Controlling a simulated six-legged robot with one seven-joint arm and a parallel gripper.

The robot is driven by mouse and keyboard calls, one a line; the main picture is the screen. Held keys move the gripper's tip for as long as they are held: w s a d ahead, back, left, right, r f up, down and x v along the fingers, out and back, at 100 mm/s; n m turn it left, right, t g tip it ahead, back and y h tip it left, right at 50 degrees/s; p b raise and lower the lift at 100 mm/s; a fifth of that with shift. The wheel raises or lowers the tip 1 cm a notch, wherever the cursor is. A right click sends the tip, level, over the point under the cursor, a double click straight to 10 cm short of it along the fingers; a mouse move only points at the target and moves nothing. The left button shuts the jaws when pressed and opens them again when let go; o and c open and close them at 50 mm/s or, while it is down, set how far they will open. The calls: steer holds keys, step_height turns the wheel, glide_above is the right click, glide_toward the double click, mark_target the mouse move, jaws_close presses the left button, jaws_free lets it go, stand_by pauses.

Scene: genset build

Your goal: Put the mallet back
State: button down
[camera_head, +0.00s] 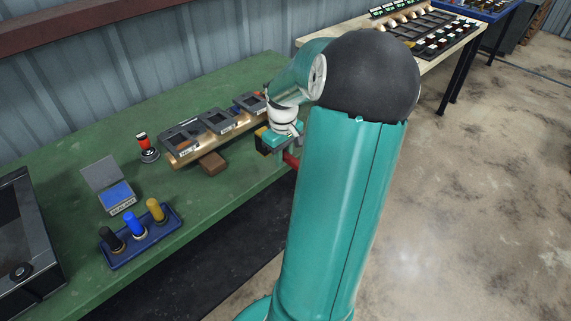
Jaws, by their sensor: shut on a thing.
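My gripper (283,150) is at the right end of the green bench, partly hidden behind my own teal arm. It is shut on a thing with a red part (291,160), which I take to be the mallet. Most of that thing is hidden by my gripper and arm, so its head and tilt cannot be told. It is near the bench's front edge; I cannot tell whether it touches the bench. A brown block (212,163) lies on the bench to the left of my gripper.
A wooden rack with grey trays (182,139) stands behind the block. A red-and-black device (147,147), an open box with a blue inside (117,196) and a blue holder (158,238) with three coloured handles are left. The green bench (70,172) has bare room between them.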

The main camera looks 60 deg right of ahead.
steer(key=shift+d+f, duration=0.7)
steer(key=shift+f, duration=1.6)
steer(key=shift+f, duration=0.2)
steer(key=c, duration=1.3)
jaws_free()
steer(key=shift+o, duration=0.2)
steer(key=shift+r, duration=0.1)
